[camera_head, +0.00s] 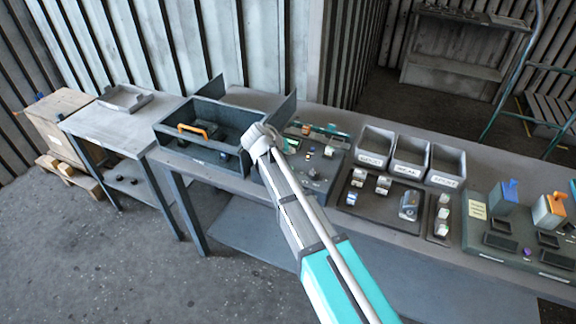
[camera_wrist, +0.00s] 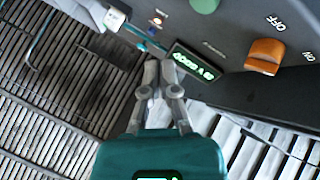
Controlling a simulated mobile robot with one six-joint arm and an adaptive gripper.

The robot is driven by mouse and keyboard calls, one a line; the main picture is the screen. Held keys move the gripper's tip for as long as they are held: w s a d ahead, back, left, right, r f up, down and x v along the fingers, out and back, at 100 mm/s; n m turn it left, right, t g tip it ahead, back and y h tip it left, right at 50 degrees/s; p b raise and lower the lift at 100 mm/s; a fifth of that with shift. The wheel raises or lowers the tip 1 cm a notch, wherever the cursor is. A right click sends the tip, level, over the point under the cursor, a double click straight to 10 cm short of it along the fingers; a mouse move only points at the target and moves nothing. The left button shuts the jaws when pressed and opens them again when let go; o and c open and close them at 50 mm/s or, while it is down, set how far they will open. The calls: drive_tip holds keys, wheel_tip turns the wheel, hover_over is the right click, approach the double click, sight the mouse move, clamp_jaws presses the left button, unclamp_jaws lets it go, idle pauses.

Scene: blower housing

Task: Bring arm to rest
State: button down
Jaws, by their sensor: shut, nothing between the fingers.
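My arm (camera_head: 330,270) reaches up from the bottom of the head view. Its grey wrist end (camera_head: 261,140) is over the table, at the right side of the dark open box. The fingers cannot be made out there. In the wrist view my gripper (camera_wrist: 155,68) is shut, with its grey fingers together and nothing between them. Its teal body fills the bottom. The fingertips appear just left of a lit display (camera_wrist: 193,63) on a dark control panel (camera_wrist: 235,32). Whether they touch the panel cannot be told.
The dark box (camera_head: 172,146) has an orange handle (camera_head: 193,131) and raised flaps. Three grey bins (camera_head: 410,158) and a dark tray (camera_head: 385,215) stand to the right. The panel carries an orange switch (camera_wrist: 265,55) marked OFF and ON. Open floor (camera_head: 90,260) lies at left.

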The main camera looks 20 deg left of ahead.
idle(0.4)
drive_tip(key=d, duration=0.4)
drive_tip(key=d+f+g, duration=0.1)
drive_tip(key=d, duration=0.4)
drive_tip(key=d+f+m+g, duration=0.1)
drive_tip(key=d, duration=0.3)
drive_tip(key=shift+s+d+f, duration=0.1)
drive_tip(key=shift+s+d, duration=0.2)
drive_tip(key=shift+s, duration=0.05)
drive_tip(key=s+d+f+m+g+y, duration=0.1)
drive_tip(key=s+d+g, duration=0.1)
drive_tip(key=s+d, duration=0.3)
drive_tip(key=s+d+f+m+g+y, duration=0.1)
drive_tip(key=s+d, duration=0.4)
drive_tip(key=d, duration=0.9)
drive_tip(key=s+d+f+m+g+y, duration=0.1)
drive_tip(key=s+d+g, duration=0.2)
drive_tip(key=d, duration=0.7)
drive_tip(key=s, duration=0.2)
drive_tip(key=shift+s+f+y, duration=0.25)
drive_tip(key=shift+s+y, duration=0.05)
drive_tip(key=shift+s, duration=0.05)
drive_tip(key=c, duration=1.4)
unclamp_jaws()
